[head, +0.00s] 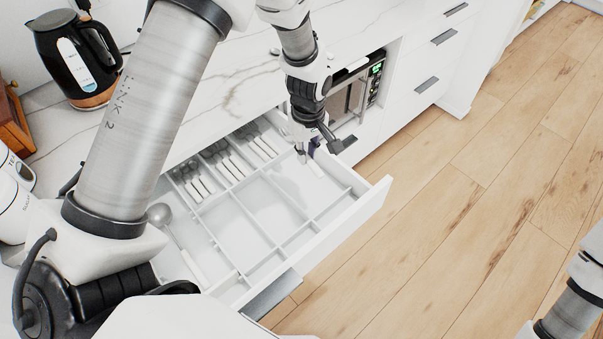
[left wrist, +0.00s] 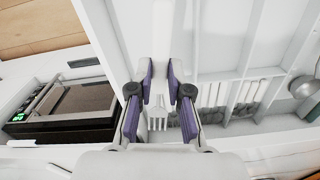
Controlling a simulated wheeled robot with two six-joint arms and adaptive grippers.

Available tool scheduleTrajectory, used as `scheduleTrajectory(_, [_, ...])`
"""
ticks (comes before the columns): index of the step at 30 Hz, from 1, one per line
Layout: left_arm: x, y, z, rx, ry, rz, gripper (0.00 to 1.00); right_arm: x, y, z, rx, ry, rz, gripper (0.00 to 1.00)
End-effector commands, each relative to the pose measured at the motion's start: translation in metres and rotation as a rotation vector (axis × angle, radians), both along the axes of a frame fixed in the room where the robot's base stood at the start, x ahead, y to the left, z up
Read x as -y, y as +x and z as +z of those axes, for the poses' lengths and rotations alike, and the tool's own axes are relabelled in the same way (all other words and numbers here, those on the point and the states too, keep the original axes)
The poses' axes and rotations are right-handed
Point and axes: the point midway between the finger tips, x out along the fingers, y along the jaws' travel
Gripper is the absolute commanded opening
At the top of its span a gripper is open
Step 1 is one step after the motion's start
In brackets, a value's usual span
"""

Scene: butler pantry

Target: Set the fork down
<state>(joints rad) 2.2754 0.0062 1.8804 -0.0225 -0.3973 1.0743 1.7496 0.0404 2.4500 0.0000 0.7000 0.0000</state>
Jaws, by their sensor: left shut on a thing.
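The fork (left wrist: 158,115) is pale and shows between the fingers of my left gripper (left wrist: 160,78) in the left wrist view, tines toward the bottom of the picture. My left gripper is shut on it. In the head view, my left gripper (head: 308,152) reaches down into the right end of the open drawer (head: 372,203), over its right compartment. The fork is mostly hidden there by the gripper. I cannot tell whether the fork touches the drawer floor. My right gripper is out of view.
Several pieces of cutlery (head: 225,163) lie in the drawer's back compartments, and a ladle (head: 160,216) lies in the left one. The front middle compartments are empty. A microwave (head: 352,95) sits right of the drawer. A black kettle (head: 75,58) stands on the counter.

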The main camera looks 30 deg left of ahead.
Motion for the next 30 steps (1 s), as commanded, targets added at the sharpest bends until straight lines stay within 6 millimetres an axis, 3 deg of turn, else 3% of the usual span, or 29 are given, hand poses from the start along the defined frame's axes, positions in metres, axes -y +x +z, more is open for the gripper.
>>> scheduleTrajectory(5, [-0.009,0.0,-0.01,-0.002,0.002,0.174,0.0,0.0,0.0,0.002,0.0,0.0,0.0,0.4])
scheduleTrajectory(19, [-0.009,0.0,-0.096,0.001,0.003,0.177,0.0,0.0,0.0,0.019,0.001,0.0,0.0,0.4])
scheduleTrajectory(30, [-0.008,0.0,-0.105,0.003,0.003,0.177,0.0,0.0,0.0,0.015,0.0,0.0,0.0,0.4])
